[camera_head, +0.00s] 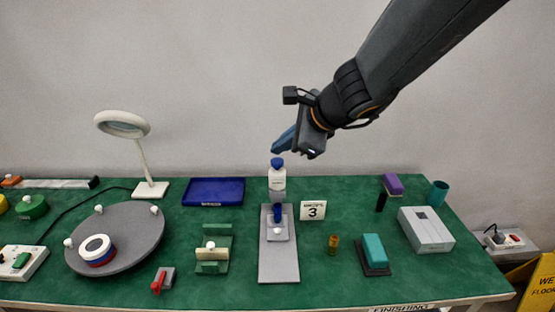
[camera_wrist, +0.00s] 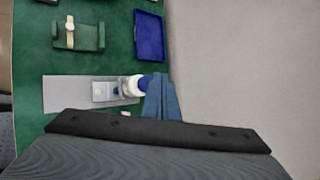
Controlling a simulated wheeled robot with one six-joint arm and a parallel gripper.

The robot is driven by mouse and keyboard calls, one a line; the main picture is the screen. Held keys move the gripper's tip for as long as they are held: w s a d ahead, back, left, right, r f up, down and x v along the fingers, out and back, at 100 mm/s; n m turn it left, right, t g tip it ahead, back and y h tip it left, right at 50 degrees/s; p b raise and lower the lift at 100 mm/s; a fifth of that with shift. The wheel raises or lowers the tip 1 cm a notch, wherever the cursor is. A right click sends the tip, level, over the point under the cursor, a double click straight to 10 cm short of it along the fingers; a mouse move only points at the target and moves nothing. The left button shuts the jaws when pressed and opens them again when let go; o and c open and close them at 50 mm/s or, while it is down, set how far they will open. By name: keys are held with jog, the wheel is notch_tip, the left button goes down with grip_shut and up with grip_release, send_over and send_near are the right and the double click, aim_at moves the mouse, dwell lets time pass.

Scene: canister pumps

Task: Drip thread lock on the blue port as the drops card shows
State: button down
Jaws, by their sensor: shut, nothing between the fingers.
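A white bottle with a blue top (camera_head: 277,182) stands upright at the back end of a grey base plate (camera_head: 279,268). In front of it a small blue part (camera_head: 278,213), likely the blue port, sits on a grey block on that plate. The drops card (camera_head: 313,211) stands to the right and reads 3. My gripper (camera_head: 279,146) is shut and empty, just above the bottle's top in the head view. In the wrist view the fingers (camera_wrist: 162,98) overlap the blue top of the bottle (camera_wrist: 135,86), so I cannot tell whether they touch it.
A blue tray (camera_head: 213,203) lies left of the bottle, with a green fixture (camera_head: 213,262) in front of it. A magnifier lamp (camera_head: 146,160) and a round grey turntable (camera_head: 140,238) stand further left. A brass piece (camera_head: 333,244), teal block (camera_head: 374,250) and grey box (camera_head: 425,233) are right.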

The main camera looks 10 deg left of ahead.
aim_at(281, 162)
jog(key=shift+r+p, duration=2.25)
jog(key=shift+r, duration=0.25)
dwell(0.6)
jog(key=s+d+f+n+g+h, duration=0.1)
jog(key=s+d+f+n, duration=0.3)
jog(key=d, duration=0.6)
jog(key=s+d+f+n+g+h, duration=0.1)
jog(key=s+d+f+n+h, duration=0.3)
jog(key=d, duration=0.7)
jog(key=s+d+f+n+g+h, duration=0.1)
jog(key=s+d+f+n, duration=0.4)
jog(key=d, duration=0.5)
jog(key=s+n+h, duration=0.1)
jog(key=s+n, duration=0.1)
jog(key=n, duration=0.1)
jog(key=shift+s+d+f+g+h, duration=0.2)
jog(key=shift+f+g+h, duration=0.1)
jog(key=shift+g, duration=0.1)
jog(key=shift+w+d, duration=0.1)
